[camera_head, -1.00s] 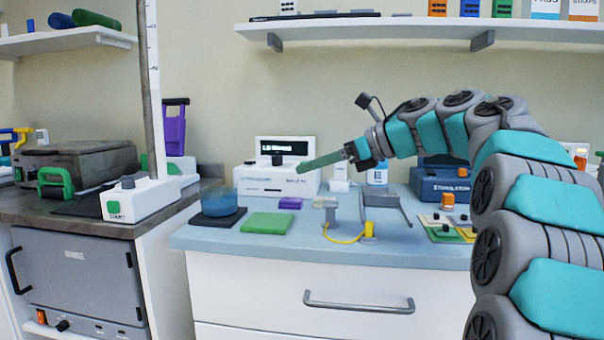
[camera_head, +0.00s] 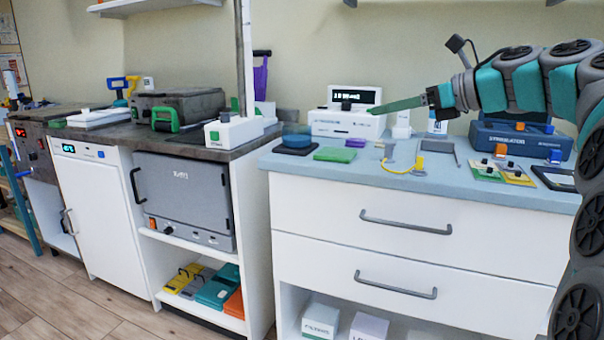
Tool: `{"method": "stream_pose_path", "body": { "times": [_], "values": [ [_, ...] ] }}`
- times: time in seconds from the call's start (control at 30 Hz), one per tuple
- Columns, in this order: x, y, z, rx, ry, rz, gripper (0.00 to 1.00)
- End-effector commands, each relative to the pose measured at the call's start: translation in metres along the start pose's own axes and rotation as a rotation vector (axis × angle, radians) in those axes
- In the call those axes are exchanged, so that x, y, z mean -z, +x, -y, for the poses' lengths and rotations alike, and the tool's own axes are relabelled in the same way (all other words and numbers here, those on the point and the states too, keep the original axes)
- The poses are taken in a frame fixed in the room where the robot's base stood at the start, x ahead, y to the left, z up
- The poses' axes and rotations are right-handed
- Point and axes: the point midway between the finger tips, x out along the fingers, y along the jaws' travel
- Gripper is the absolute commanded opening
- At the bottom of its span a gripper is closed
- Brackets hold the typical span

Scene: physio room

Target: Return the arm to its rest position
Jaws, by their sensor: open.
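My gripper (camera_head: 392,105) is at the end of my teal and grey arm (camera_head: 520,85), which reaches in from the right edge. It points left, with its long green finger seen side-on and nothing visible in it. In the picture it overlaps the right side of the white ultrasound unit (camera_head: 327,123). I cannot tell how far in front of the unit it is. Part of my arm is cut off by the right edge.
The blue-grey counter (camera_head: 300,165) holds a green pad (camera_head: 335,155), a blue round item (camera_head: 297,141), a yellow cable (camera_head: 398,168) and a blue stimulator (camera_head: 518,140). A pole (camera_head: 244,60) stands at the dark counter. Wooden floor (camera_head: 70,310) is clear at lower left.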

Motion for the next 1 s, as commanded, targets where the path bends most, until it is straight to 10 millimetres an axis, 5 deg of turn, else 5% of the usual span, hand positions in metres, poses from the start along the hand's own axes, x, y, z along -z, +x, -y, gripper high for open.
{"method": "stream_pose_path", "body": {
  "times": [0.47, 0.7, 0.87, 1.0],
  "values": [
    [-0.087, 0.005, -0.002, 0.088, 0.272, 0.346, 0.58],
    [-0.127, -0.018, 0.025, 0.191, 0.694, 0.68, 0.58],
    [-0.096, -0.039, 0.057, 0.303, 1.11, 0.899, 0.58],
    [-0.027, -0.054, 0.075, 0.442, 1.496, 1.048, 0.58]
  ]
}}
